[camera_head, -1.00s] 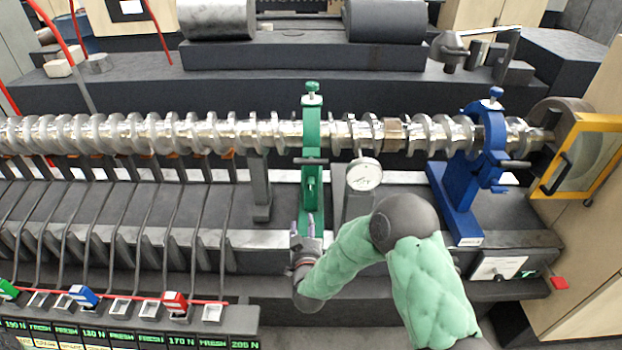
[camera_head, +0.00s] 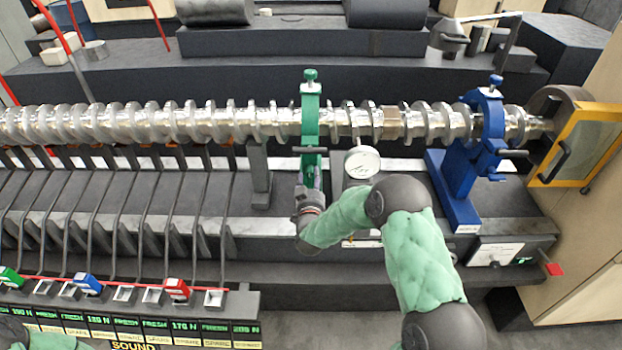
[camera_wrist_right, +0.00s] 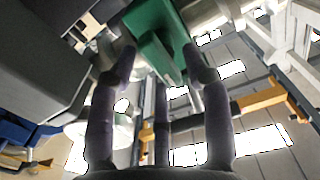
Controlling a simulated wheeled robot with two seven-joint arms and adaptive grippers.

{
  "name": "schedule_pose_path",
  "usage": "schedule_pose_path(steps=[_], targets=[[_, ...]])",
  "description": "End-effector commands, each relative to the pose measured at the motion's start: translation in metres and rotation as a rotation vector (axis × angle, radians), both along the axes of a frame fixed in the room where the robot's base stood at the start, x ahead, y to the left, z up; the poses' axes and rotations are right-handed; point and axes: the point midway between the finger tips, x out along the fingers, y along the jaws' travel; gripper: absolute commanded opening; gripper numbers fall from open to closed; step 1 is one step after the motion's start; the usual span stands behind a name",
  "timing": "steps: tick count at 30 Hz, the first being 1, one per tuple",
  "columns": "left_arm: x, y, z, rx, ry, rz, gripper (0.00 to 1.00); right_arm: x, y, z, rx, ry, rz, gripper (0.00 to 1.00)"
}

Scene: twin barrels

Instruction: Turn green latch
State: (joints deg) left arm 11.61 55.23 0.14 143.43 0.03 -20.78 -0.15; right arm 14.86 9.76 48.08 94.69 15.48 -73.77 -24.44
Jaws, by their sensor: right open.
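The green clamp (camera_head: 311,110) stands upright around the silvery crankshaft (camera_head: 220,124), with a green knob on top and a dark crossbar on its front. My right gripper (camera_head: 311,180) is just below that crossbar, in front of the clamp's lower part. In the right wrist view, the green clamp (camera_wrist_right: 165,18) is at the top and a green latch-like bar (camera_wrist_right: 155,55) reaches down between my open fingers (camera_wrist_right: 157,62). The fingers stand on both sides of it; contact cannot be told. My left gripper is out of view.
A blue clamp (camera_head: 482,140) and a yellow-framed guard (camera_head: 590,145) are at the right. A round dial gauge (camera_head: 362,162) stands close to the right of my gripper. A row of coloured switches (camera_head: 88,284) lies at the lower left.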

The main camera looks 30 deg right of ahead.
Motion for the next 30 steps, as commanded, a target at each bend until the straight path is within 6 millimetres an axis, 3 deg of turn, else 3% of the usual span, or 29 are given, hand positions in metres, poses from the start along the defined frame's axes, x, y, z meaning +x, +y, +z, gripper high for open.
schedule_pose_path(steps=[11, 16, 30], targets=[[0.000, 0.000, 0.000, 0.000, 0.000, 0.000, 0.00, 0.005, -0.003, 0.000, 0.000, 0.000, 0.001, 0.49], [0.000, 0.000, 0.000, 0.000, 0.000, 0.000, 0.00, 0.004, -0.003, 0.000, 0.000, 0.000, 0.000, 0.01], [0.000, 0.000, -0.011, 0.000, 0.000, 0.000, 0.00, 0.005, -0.003, -0.001, 0.044, -0.032, 0.000, 0.00]])
